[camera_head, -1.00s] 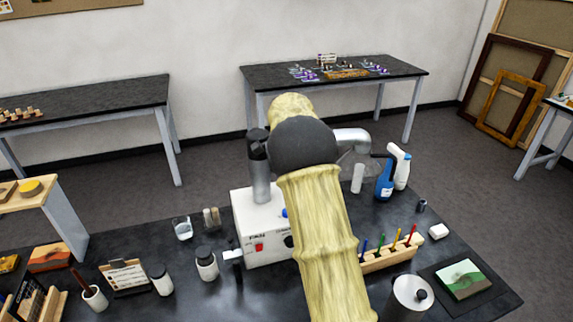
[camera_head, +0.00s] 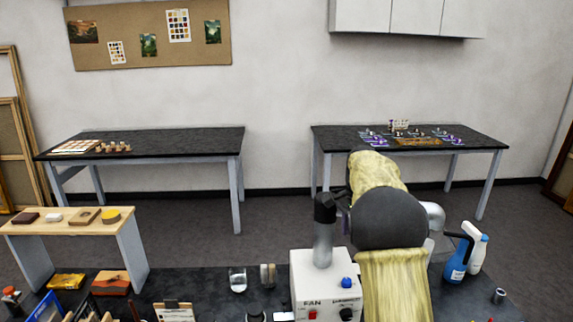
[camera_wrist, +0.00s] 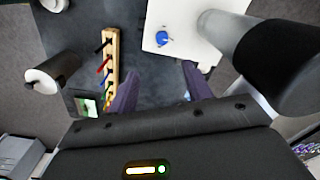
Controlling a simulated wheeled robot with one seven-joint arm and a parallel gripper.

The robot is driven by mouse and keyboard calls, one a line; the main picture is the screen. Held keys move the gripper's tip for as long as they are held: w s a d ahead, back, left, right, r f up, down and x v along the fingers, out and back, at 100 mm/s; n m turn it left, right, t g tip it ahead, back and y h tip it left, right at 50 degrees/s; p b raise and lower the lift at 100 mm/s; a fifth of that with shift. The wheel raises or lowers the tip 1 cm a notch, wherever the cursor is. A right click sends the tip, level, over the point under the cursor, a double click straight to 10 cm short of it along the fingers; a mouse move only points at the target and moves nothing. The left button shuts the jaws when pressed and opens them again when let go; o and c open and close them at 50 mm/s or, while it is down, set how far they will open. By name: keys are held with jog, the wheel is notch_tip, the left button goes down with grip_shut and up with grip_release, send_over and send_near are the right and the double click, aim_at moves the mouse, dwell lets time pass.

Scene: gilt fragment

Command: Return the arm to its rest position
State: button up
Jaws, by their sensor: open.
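My arm (camera_head: 392,285) rises from the bottom of the head view, with a dark rounded joint and yellowish links. It stands in front of the bench's back part. My gripper (camera_wrist: 160,88) shows in the wrist view as two purple fingers spread apart. Nothing is between them but the dark bench top below. In the head view the arm mostly hides the gripper.
A white fan unit (camera_head: 320,272) with a grey pipe stands close left of my arm. Blue-and-white spray bottles (camera_head: 458,262) stand to its right. Back tables stand beyond open floor.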

jog(key=s+a+f+n, duration=0.2)
jog(key=s+f+n, duration=0.1)
jog(key=s, duration=0.6)
jog(key=s+a+f+n+t, duration=0.1)
jog(key=s+a+f+n, duration=0.1)
jog(key=s+n, duration=0.3)
jog(key=s+a+f+n+t, duration=0.1)
jog(key=s+a+f+n, duration=0.2)
jog(key=s, duration=1)
jog(key=shift+s+f+n, duration=0.4)
jog(key=shift+f+n, duration=0.4)
jog(key=shift+n, duration=0.1)
jog(key=shift+a, duration=0.1)
